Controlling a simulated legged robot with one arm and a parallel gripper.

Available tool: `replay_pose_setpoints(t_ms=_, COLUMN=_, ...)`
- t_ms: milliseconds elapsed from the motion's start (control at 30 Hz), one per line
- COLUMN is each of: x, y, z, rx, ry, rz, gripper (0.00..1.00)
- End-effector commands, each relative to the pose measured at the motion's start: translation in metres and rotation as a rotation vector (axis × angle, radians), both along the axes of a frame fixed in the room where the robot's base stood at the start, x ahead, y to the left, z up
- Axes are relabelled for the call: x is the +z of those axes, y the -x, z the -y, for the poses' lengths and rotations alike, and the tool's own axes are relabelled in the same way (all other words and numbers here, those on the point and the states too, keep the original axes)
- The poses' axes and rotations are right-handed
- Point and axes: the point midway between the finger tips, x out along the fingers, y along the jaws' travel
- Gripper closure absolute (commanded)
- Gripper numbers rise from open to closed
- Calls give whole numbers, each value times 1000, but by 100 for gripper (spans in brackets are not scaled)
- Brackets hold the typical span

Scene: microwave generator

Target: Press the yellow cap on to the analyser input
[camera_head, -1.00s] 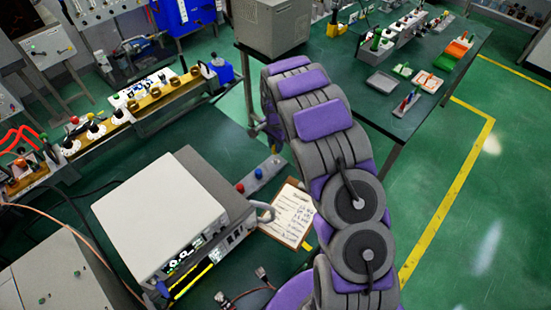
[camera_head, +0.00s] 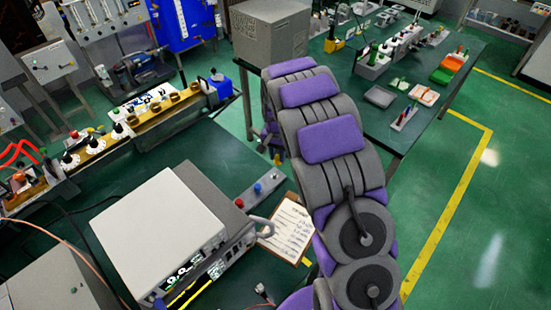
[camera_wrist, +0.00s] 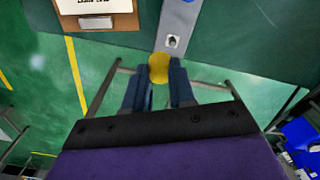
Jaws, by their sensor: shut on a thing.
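My gripper (camera_wrist: 160,88) is shut on the yellow cap (camera_wrist: 158,66), which sticks out past the fingertips. In the wrist view, a grey strip (camera_wrist: 183,15) lies ahead of the cap, with a round silver fitting (camera_wrist: 173,41) near its end and a blue cap (camera_wrist: 190,1) farther along. The yellow cap looks apart from the fitting. In the head view the strip (camera_head: 255,198) bears a red and a blue cap, and a small yellow piece (camera_head: 277,159) shows past its end. My arm hides most of the gripper there. I cannot tell which fitting is the analyser input.
A white-topped instrument (camera_head: 160,232) with a lit display stands left of the strip. A clipboard (camera_head: 289,230) lies right of the strip. A rail with brown and white fittings (camera_head: 150,112) runs along the back left. Another green table (camera_head: 440,75) holds trays. Green floor is open at right.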

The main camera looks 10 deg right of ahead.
Motion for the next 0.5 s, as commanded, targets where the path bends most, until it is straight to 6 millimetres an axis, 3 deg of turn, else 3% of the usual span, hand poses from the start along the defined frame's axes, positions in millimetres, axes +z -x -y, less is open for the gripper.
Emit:
replay_pose_setpoints(t_ms=300, x=48, y=35, z=-3, rx=363, ry=-4, rz=-6, gripper=100)
replay_pose_setpoints(t_ms=500, x=64, y=51, z=-5, rx=521, ry=-11, rz=-9, gripper=100)
